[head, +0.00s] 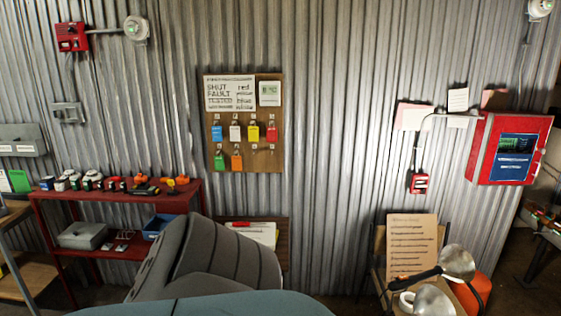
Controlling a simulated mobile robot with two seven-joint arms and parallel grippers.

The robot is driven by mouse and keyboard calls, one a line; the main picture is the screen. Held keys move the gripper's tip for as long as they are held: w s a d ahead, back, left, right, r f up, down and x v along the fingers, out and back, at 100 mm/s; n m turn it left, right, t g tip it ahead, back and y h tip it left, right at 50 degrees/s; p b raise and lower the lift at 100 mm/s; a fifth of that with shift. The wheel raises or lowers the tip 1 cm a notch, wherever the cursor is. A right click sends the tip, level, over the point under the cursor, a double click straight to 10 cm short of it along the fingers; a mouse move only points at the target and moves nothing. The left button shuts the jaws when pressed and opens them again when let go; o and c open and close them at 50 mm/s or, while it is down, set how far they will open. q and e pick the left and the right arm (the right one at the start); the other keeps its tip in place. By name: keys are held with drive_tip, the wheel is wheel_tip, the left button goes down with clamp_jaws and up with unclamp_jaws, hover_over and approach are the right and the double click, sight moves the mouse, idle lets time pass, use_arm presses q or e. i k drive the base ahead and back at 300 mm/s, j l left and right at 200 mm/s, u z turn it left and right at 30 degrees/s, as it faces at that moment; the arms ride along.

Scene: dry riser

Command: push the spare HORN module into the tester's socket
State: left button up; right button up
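I cannot pick out the HORN module for certain, as no label on the small parts is readable. Several small modules (92,180), some white and green, some red, stand in a row on the top of a red shelf unit (190,190) at the left. I cannot make out the tester or its socket for certain; a grey box (83,235) with a lighter top sits on the lower shelf. Neither my left nor my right gripper shows in the head view.
Large grey shapes block the lower middle and part of the shelf. A tag board (243,160) and a red panel (508,148) are on the corrugated wall. A blue bin (158,227) is on the lower shelf. A chair with a written board (411,245) stands right.

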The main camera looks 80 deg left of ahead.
sight(145, 188)
drive_tip(key=u, duration=3.9)
